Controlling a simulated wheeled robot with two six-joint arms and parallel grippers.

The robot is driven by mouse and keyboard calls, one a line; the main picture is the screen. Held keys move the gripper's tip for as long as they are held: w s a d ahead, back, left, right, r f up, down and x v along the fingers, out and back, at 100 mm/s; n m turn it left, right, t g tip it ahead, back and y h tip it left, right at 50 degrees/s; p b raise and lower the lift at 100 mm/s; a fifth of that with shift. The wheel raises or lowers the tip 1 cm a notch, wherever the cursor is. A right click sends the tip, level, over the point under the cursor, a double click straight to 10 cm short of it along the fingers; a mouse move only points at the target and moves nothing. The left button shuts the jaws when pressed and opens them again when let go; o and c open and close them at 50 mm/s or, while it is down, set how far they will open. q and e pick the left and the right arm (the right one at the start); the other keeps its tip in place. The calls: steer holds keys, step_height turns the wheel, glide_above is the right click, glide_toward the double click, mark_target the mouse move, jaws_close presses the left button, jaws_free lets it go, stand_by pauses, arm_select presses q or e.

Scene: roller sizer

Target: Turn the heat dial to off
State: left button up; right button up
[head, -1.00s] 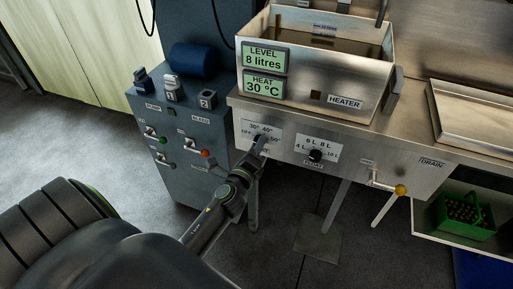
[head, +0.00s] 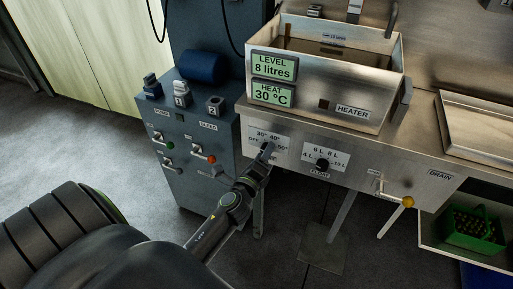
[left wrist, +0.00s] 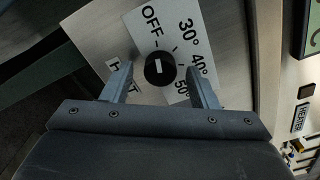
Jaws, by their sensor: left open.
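The heat dial (left wrist: 160,69) is a small black round knob with a short white mark, on a white label plate (left wrist: 189,32) reading OFF, 30°, 40°, 50°. In the left wrist view it sits between the two fingers of my left gripper (left wrist: 161,84), which are open, with a gap on each side. I cannot tell for sure which setting its mark points at. In the head view my left gripper (head: 266,155) reaches to this plate and hides the dial. The heat display (head: 272,95) reads 30 °C. My right gripper is not in view.
A second black dial (head: 322,165) with litre markings is right of the heat plate. A yellow-knobbed lever (head: 408,202) stands out further right. A grey cabinet (head: 195,140) with switches and buttons is close on the left. The steel tank (head: 350,85) is above.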

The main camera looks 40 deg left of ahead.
arm_select(q)
steer(key=b+v, duration=0.2)
steer(key=v, duration=1.5)
steer(key=shift+s+d, duration=0.1)
